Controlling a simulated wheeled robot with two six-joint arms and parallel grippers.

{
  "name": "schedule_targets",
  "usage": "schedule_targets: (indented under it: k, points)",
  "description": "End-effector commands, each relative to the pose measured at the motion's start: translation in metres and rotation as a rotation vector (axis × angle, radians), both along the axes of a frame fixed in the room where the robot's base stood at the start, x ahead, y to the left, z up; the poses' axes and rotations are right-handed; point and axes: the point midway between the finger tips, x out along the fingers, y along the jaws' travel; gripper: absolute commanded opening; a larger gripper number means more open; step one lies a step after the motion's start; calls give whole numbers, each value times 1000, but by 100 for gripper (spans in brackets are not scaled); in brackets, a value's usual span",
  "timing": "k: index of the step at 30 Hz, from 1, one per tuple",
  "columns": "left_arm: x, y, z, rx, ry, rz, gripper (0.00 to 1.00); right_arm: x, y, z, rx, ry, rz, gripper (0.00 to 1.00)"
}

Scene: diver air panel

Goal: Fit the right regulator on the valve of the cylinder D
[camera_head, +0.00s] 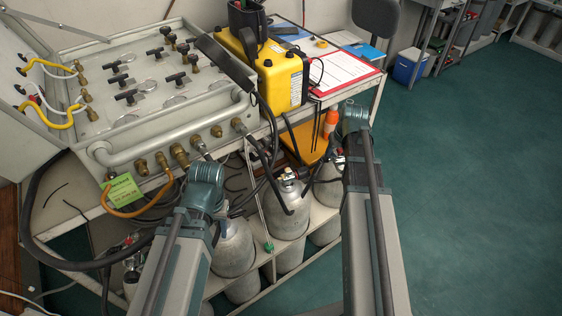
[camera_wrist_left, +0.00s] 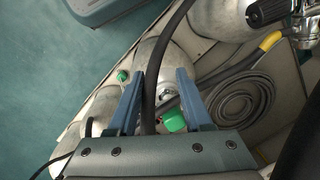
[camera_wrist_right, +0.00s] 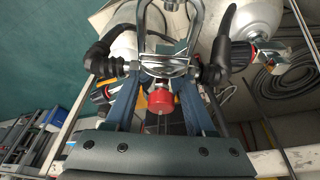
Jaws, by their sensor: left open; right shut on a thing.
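My right gripper (camera_wrist_right: 160,72) is shut on a regulator with a chrome yoke (camera_wrist_right: 167,62), a red knob (camera_wrist_right: 161,101) and black hose ends on both sides. A pale cylinder (camera_wrist_right: 122,48) lies behind the regulator; I cannot tell whether they touch. My left gripper (camera_wrist_left: 160,74) is open, with a black hose (camera_wrist_left: 150,85) passing between its fingers above a grey cylinder (camera_wrist_left: 172,62). In the head view both grippers' fingertips are hidden by my wrists. Grey cylinders, one at the middle (camera_head: 288,215) and one at the left (camera_head: 234,250), stand in the rack. No cylinder letter is readable.
The air panel (camera_head: 130,95), with several black valves, stands at the left above the rack. A yellow case (camera_head: 280,82) and a red clipboard (camera_head: 340,72) rest on the bench. Hoses hang across the rack front. The green floor (camera_head: 470,190) at right is clear.

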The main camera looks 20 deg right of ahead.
Motion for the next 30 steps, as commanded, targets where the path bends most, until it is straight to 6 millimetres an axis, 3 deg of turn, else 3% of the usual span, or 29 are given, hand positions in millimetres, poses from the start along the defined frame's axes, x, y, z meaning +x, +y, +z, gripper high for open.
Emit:
schedule_targets:
  k: [1,3,6,8,11,21,25,30]
  points:
    - [0,0,-14,0,0,0,50,0,0,-14,0,0,0,0]
    - [0,0,-18,0,0,-1,50,0,0,-18,0,0,0,0]
    - [0,0,-21,0,0,-1,66,1,2,-21,0,-1,3,0]
    - [0,0,-20,0,0,-1,69,6,9,-19,0,-5,13,0]
    - [0,0,-15,0,0,-1,69,19,34,-14,-2,-19,46,0]
    - [0,0,-3,0,0,0,69,61,143,2,1,-77,172,0]
    - [0,0,-2,0,0,0,69,67,165,5,4,-88,194,0]
    - [0,0,-2,0,0,0,69,68,172,5,5,-93,202,0]
